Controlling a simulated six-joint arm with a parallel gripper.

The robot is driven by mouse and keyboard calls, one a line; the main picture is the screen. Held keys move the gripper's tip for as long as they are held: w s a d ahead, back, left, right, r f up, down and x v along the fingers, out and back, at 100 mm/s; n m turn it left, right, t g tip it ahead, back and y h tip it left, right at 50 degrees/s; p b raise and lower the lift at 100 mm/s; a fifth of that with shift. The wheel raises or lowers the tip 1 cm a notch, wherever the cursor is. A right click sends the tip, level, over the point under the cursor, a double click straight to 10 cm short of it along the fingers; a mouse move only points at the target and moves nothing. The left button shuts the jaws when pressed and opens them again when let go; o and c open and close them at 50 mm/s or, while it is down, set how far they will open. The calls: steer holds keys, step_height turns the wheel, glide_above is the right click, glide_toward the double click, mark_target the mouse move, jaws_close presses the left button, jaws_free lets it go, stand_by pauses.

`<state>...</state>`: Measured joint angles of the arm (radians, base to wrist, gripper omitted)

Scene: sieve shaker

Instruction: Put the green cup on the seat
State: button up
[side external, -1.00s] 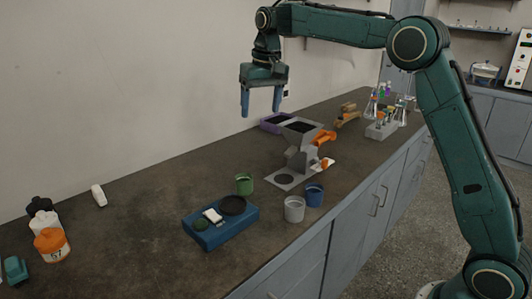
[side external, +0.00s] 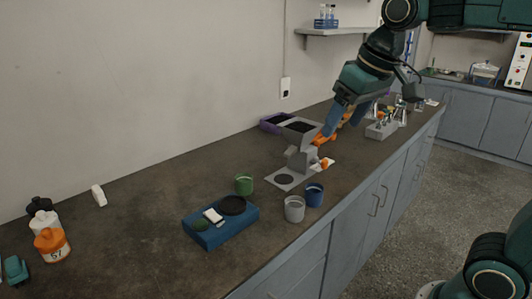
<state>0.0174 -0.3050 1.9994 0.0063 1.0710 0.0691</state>
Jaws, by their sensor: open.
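The green cup (side external: 244,184) stands upright on the bench, just behind the blue device. The seat is probably the dark round spot (side external: 285,180) on the light plate at the foot of the grey sieve shaker (side external: 299,157); nothing stands on it. My gripper (side external: 345,120) is open and tilted, above the bench behind and to the right of the shaker's hopper. It is well away from the green cup. I cannot tell whether anything lies between its blue fingers, as orange parts show behind and below them.
A white cup (side external: 294,209) and a blue cup (side external: 314,194) stand in front of the plate. A blue device (side external: 221,226) with a dark disc lies left of them.

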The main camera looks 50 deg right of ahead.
steer(key=s+f+n+t, duration=0.1)
steer(key=s+f, duration=0.6)
steer(key=s, duration=0.5)
steer(key=shift+s+a+f, duration=0.3)
steer(key=shift+s+f, duration=0.05)
steer(key=shift+f, duration=0.05)
steer(key=shift+o, duration=0.6)
steer(key=shift+w, duration=0.15)
